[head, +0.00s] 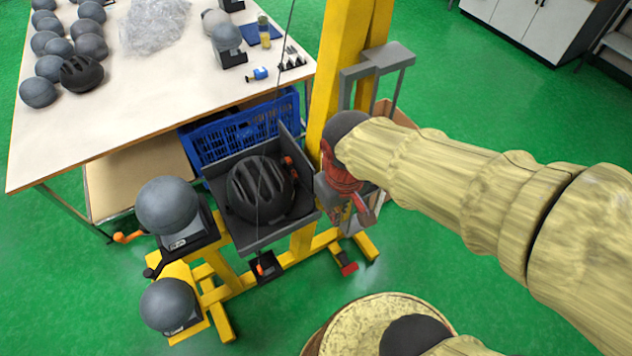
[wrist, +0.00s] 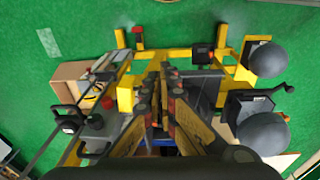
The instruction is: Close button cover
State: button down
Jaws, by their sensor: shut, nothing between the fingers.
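I cannot clearly make out the button cover. A grey box with a small red spot on top (wrist: 97,124) shows left of the fingers in the wrist view, apart from them. It may carry the button, but whether a cover is open there is too small to tell. In the head view my arm and gripper hide that side.
A black helmet (head: 258,188) sits in the grey tray left of my gripper. Grey headforms (head: 168,206) stand on the tower's left mounts. A blue crate (head: 215,140) and a white table (head: 120,100) are behind.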

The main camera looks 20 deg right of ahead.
jog(key=w+a+f+n+h+p, duration=0.1)
jog(key=w+a+f+n+p, duration=0.1)
jog(key=w+n+p, duration=0.35)
jog(key=w+a+f+n+g+h+p, duration=0.1)
jog(key=w+a+f+n+p, duration=0.1)
jog(key=w+a+n+p, duration=0.3)
jog(key=w+f+n+h+p, duration=0.1)
jog(key=w+f+n+p, duration=0.25)
jog(key=n, duration=0.25)
jog(key=d+f+p, duration=0.1)
jog(key=d+f, duration=0.5)
jog(key=f, duration=0.2)
jog(key=shift+w+f, duration=0.2)
jog(key=shift+f, duration=0.15)
jog(key=shift+d, duration=0.15)
jog(key=shift+s+d+n, duration=0.25)
jog(key=shift+s+n, duration=0.1)
jog(key=shift+n, duration=0.2)
